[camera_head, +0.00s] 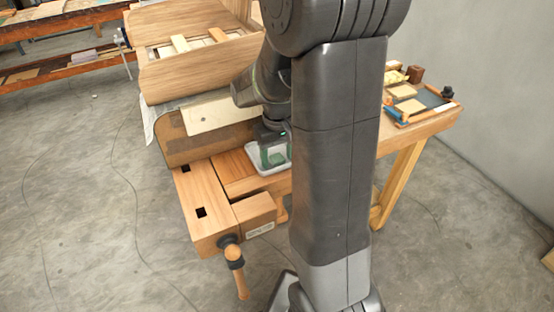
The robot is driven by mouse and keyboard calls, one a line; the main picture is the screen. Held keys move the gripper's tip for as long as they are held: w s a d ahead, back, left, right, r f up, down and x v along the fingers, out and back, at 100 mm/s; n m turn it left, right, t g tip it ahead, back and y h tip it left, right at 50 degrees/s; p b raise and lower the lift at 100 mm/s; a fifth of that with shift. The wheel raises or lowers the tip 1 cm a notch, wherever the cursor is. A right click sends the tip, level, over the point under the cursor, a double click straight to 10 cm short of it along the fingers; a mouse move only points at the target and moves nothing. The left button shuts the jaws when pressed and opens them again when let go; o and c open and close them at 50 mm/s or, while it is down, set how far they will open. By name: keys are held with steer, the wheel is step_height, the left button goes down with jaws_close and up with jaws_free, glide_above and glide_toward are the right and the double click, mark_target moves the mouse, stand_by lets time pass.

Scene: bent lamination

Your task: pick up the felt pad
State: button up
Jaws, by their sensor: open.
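A pale grey, flat pad-like piece with rounded corners (259,171) lies on the wooden workbench, just right of the bench's front left part; it looks like the felt pad. My gripper (271,158) points down right at it, with its green-marked fingers over the pad. The jaws are open. Whether the fingers touch the pad is too small to tell. My arm's thick dark link hides the pad's right side and the bench behind it.
A curved wooden form (195,62) and a cream board (218,114) on a brown curved piece (180,148) stand close behind my gripper. A vise handle (236,268) juts out in front. A tray with tools (432,98) sits at the bench's right end. Grey floor (90,220) is free at left.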

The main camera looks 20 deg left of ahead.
mark_target(278, 158)
steer(key=c, duration=1.1)
steer(key=shift+o, duration=0.2)
steer(key=shift+r, duration=0.1)
step_height(278, 158, up, 10)
steer(key=shift+o, duration=1.2)
steer(key=shift+c, duration=0.3)
